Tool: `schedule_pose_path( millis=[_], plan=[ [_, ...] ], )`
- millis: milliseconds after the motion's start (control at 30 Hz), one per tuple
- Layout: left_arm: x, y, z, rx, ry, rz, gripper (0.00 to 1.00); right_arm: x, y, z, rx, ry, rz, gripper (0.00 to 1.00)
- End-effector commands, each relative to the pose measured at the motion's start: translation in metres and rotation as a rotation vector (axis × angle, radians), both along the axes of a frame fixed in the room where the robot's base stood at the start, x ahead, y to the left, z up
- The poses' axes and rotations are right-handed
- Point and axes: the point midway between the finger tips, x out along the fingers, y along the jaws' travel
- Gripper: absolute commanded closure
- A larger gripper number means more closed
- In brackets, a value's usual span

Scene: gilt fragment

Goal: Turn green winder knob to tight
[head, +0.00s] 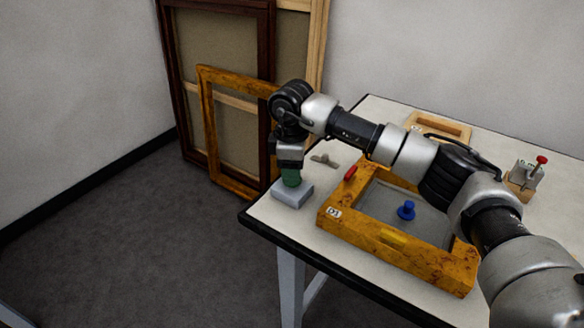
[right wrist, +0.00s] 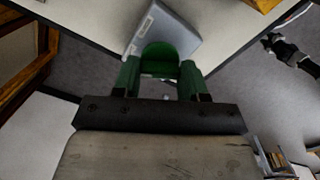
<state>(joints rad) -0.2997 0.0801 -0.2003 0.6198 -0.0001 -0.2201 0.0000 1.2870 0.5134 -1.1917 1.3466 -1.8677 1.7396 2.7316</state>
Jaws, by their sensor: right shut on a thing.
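The green winder knob (head: 291,178) sits on a small grey block (head: 292,194) near the table's left corner. My right gripper (head: 290,169) points down over it from above. In the right wrist view the knob (right wrist: 160,58) lies between the two green fingers of my right gripper (right wrist: 160,72), which is shut on it. The grey block (right wrist: 165,28) shows just beyond the knob. Any tight mark or pointer is too small or hidden to tell. My left gripper is out of view.
A burl wood frame (head: 395,254) with a blue knob (head: 406,210) inside lies right of the block. A grey metal piece (head: 324,160) lies behind the block. A small device with a red knob (head: 541,160) stands at the right. Picture frames (head: 207,120) lean on the wall.

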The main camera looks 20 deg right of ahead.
Motion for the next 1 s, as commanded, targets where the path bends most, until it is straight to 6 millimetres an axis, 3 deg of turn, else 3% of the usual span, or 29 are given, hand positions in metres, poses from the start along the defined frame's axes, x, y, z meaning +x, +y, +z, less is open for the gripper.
schedule_pose_path(
  millis=[67,100,267,633,1000],
  plan=[
    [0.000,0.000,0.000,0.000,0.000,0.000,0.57,0.001,0.000,0.001,0.000,-0.002,-0.003,0.81],
    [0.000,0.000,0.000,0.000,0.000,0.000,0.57,0.001,0.000,0.001,0.000,-0.002,-0.003,0.56],
    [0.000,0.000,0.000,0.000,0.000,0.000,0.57,0.000,0.000,0.001,0.001,-0.001,-0.002,0.32],
    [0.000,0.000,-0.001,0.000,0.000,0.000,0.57,0.001,0.000,0.008,0.001,-0.003,0.000,0.32],
    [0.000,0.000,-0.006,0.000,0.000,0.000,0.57,0.001,0.000,0.077,0.001,-0.005,-0.001,0.32]
  ],
)
